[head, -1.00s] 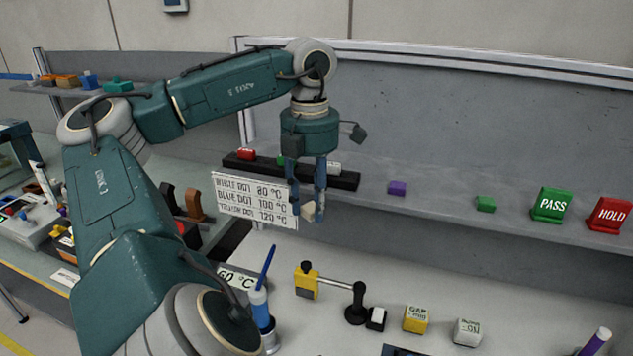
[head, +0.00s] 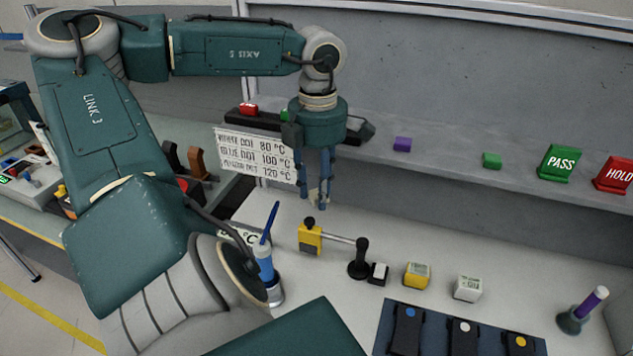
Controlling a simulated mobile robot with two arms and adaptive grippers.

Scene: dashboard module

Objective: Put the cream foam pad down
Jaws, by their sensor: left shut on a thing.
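My left gripper (head: 316,196) points straight down above the back of the white bench. It is shut on the cream foam pad (head: 313,196), a small pale block between its fingertips, partly hidden by the blue fingers. The gripper is in front of the grey shelf and just right of the temperature sign (head: 256,152). The pad looks to be above the bench behind the yellow block of the stand (head: 310,239); I cannot tell its exact height. My right gripper is not in view.
A blue brush in a pot (head: 266,265) stands at the front left. A yellow cube (head: 417,275) and a white cube (head: 467,288) sit mid-bench. A dark tray (head: 382,345) is at the front. PASS (head: 560,163) and HOLD (head: 614,175) blocks stand on the shelf.

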